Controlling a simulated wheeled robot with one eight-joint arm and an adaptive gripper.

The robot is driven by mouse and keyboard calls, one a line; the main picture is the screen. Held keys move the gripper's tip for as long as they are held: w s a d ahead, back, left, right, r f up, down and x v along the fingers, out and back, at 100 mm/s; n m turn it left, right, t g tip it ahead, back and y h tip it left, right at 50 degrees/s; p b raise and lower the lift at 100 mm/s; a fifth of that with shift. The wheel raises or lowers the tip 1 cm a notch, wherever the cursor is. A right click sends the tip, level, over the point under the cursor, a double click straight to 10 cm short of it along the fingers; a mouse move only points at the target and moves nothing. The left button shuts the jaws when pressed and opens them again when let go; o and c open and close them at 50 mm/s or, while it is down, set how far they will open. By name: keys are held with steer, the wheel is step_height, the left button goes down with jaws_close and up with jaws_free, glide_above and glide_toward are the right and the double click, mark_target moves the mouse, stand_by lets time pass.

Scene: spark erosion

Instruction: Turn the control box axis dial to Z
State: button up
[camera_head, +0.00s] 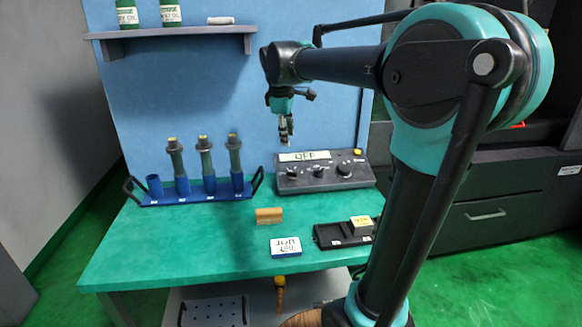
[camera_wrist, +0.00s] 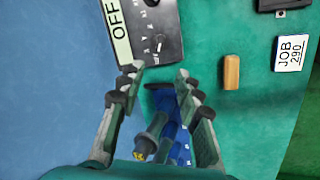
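The dark grey control box (camera_head: 325,183) stands at the back of the green bench, with a sign reading OFF and several dark knobs on its sloped face. In the wrist view the control box (camera_wrist: 172,22) is at the top, cut off by the frame, with one knob (camera_wrist: 158,43) and small white marks beside it. The marks are too small to read, so I cannot tell which knob is the axis dial or its setting. My gripper (camera_head: 286,132) hangs above the box's left part. In the wrist view my gripper (camera_wrist: 158,74) is open and empty, its fingers apart.
A blue rack (camera_head: 205,197) with several tool holders stands left of the box. A wooden block (camera_head: 269,215), a JOB card (camera_head: 285,246) and a black tray (camera_head: 330,238) lie in front. A shelf (camera_head: 180,34) is on the blue wall. The bench's front left is clear.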

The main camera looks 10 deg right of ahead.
mark_target(293, 172)
steer(key=x, duration=1.7)
steer(key=shift+r, duration=0.1)
jaws_close()
